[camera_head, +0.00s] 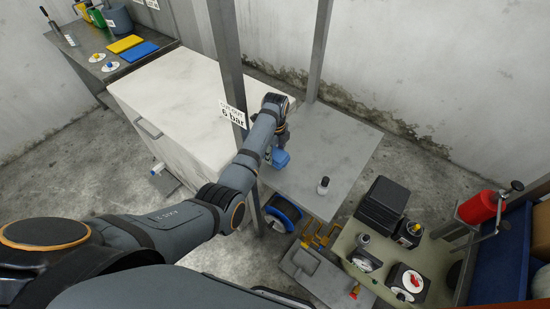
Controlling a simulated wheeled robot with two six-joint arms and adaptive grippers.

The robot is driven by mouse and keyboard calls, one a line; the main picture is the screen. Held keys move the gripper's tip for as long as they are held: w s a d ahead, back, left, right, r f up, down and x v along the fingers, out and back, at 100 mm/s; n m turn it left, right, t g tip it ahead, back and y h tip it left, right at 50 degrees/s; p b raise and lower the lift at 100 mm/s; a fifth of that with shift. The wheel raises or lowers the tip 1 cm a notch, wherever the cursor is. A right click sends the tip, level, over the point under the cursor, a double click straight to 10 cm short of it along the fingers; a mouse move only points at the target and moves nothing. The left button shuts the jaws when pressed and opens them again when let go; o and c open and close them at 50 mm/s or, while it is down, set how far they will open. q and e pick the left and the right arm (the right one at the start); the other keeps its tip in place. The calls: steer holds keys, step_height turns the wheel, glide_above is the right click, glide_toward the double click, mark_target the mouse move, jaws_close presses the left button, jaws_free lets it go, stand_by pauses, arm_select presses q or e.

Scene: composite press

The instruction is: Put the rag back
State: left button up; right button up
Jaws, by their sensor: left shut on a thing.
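My left arm reaches from the lower left past a grey metal post. My left gripper (279,146) is shut on a small blue thing (281,160), which looks like the rag, bunched up. It holds it over the left part of the grey press plate (345,165); the gap to the plate is hard to judge. The fingertips are small and partly hidden by the wrist. On the bench at the back left lie a flat yellow piece (125,43) and a flat blue piece (139,51), perhaps folded cloths. My right gripper is out of view.
A small dark-capped bottle (323,186) stands on the plate. A white-topped cabinet (165,95) stands left of the post (228,60), which is close to my forearm. A green-grey cart top (345,245) at lower right carries instruments. A red cylinder (478,207) stands at right.

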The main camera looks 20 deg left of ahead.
mark_target(275, 158)
arm_select(q)
step_height(275, 158, down, 3)
steer(key=shift+s+r, duration=0.1)
steer(key=shift+s, duration=0.05)
steer(key=shift+d+f, duration=0.1)
steer(key=shift+f, duration=0.55)
steer(key=o, duration=1.2)
steer(key=shift+o, duration=0.2)
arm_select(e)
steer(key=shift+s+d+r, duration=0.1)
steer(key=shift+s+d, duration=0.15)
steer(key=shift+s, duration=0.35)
arm_select(q)
steer(key=shift+r, duration=0.35)
step_height(275, 158, up, 12)
steer(key=shift+f+b, duration=0.2)
steer(key=shift+b, duration=0.4)
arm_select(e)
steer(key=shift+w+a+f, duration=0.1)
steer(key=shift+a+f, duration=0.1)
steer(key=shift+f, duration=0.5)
